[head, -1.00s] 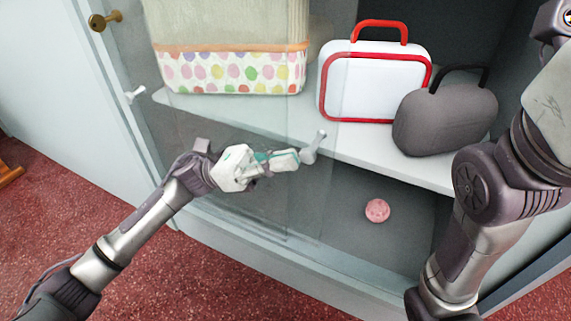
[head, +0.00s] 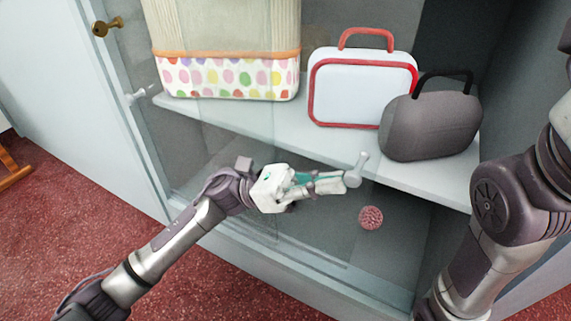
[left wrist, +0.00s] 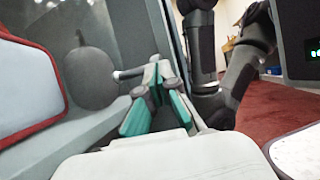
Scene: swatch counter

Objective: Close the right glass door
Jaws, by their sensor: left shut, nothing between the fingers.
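The right glass door (head: 318,148) is a clear sliding pane across the front of the cabinet. Its pale knob handle (head: 357,169) stands out from the glass, and it also shows in the left wrist view (left wrist: 128,73). An open strip is left to the right of the pane. My left gripper (head: 338,182) is shut and empty, with its fingertips at the left side of the handle, close to or touching it. In the left wrist view its fingers (left wrist: 156,100) are beside the handle. My right arm is at the right; its gripper is out of view.
On the shelf (head: 430,187) behind are a dotted bag (head: 230,77), a white case with red trim (head: 360,92) and a grey bag (head: 430,122). A pink ball (head: 371,218) lies below. Another handle (head: 137,97) and a brass key (head: 106,26) are at left.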

